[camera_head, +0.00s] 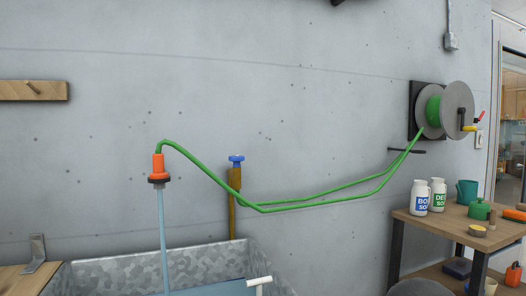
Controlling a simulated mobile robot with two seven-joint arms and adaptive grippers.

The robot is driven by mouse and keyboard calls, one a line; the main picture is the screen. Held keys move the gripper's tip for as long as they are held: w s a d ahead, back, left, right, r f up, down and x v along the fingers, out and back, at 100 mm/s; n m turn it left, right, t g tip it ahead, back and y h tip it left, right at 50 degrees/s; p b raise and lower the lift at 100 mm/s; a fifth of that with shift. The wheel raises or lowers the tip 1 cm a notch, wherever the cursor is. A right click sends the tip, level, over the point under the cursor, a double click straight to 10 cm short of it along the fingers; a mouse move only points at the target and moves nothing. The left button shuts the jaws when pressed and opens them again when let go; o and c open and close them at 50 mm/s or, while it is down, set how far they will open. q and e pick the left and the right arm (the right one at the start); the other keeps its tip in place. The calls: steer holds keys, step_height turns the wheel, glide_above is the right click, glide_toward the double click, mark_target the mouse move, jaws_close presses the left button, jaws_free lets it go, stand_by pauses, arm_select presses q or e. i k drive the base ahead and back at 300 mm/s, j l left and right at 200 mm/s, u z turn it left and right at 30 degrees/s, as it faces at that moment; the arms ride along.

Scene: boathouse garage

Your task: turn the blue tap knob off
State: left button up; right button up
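The blue tap knob (236,158) sits on top of a brass-coloured upright pipe (232,220) in front of the grey wall, behind the metal trough. A green hose (315,190) passes the pipe just below the knob. It links the wall reel to an orange nozzle (158,165) at the left. A pale blue stream of water (163,225) runs straight down from the nozzle into the trough. Neither of my grippers is in view, and nothing touches the knob.
The galvanised trough (100,272) stands at the bottom, with bluish water inside and a white handle-like piece (258,281). A hose reel (458,108) is on the wall at right. A wooden bench (440,222) below it holds bottles and a green pot. The wall around the knob is clear.

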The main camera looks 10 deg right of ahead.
mark_target(237, 159)
steer(key=i+l+z, duration=0.1)
steer(key=i, duration=0.4)
steer(key=l+u, duration=0.45)
steer(key=l, duration=0.55)
steer(key=j+z, duration=0.5)
steer(key=j, duration=0.35)
steer(key=k+j+z, duration=0.15)
steer(key=j+z, duration=0.35)
steer(key=j, duration=0.35)
steer(key=i+l, duration=0.1)
steer(key=l, duration=0.4)
steer(key=i+l, duration=0.1)
steer(key=l, duration=0.35)
steer(key=i+l, duration=0.1)
steer(key=l, duration=0.4)
